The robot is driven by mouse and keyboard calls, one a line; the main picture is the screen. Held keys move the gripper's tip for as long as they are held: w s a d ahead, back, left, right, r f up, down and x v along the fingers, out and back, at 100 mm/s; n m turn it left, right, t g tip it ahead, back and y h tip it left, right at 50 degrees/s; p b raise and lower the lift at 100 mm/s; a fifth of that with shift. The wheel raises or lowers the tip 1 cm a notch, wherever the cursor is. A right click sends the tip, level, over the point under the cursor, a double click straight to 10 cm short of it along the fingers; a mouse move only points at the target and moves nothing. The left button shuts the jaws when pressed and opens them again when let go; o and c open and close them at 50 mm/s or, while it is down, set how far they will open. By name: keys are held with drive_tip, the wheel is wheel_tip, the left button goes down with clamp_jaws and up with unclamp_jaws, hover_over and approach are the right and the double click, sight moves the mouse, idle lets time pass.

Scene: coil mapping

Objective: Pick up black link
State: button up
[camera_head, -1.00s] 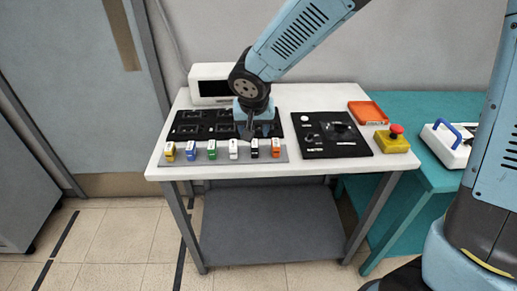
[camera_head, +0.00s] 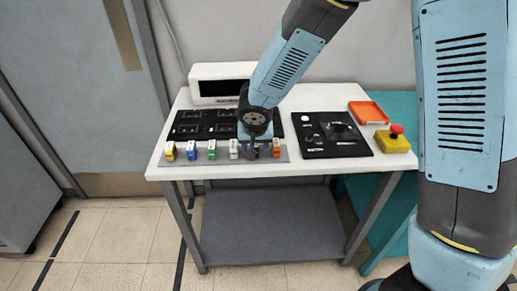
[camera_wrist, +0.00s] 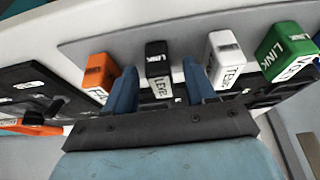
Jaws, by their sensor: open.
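The black link (camera_wrist: 156,60) is a small upright block with a white label. It stands in the row between the orange link (camera_wrist: 101,72) and the white link (camera_wrist: 226,56). My gripper (camera_wrist: 160,84) is open, with one blue finger on either side of the black link in the wrist view. I cannot tell whether the fingers touch it. In the head view my gripper (camera_head: 254,152) is over the row and hides most or all of the black link.
The links stand on a grey strip (camera_head: 200,161) along the white table's front, with yellow, blue and green (camera_head: 212,150) ones to the left. Behind is a black tray (camera_head: 205,117). To the right are a black panel (camera_head: 330,148), orange bin (camera_head: 368,112) and emergency-stop button (camera_head: 393,140).

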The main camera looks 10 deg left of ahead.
clamp_jaws()
idle(0.6)
